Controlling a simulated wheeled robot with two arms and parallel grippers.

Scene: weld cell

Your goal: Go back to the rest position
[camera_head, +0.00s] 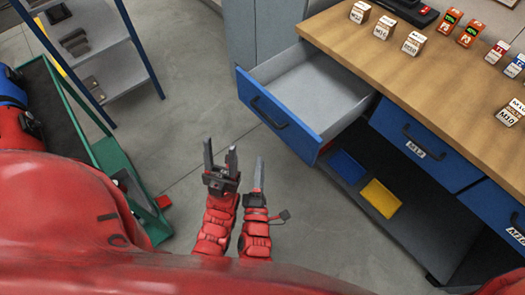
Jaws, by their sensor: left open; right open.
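My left gripper (220,148) points up the picture, its two dark fingers spread apart with nothing between them. My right gripper (259,165) is close beside it on the right and is seen nearly edge-on, so its fingers overlap. It is open, and no held object shows. Both red forearms stand side by side over the grey floor, left of the workbench and apart from it.
The workbench (440,90) carries several small labelled boxes. Its blue-fronted drawer (315,85) is pulled out and looks empty. Blue (347,167) and yellow (380,198) bins lie on the lower shelf. A green cart (115,165) and a metal rack (105,60) stand left.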

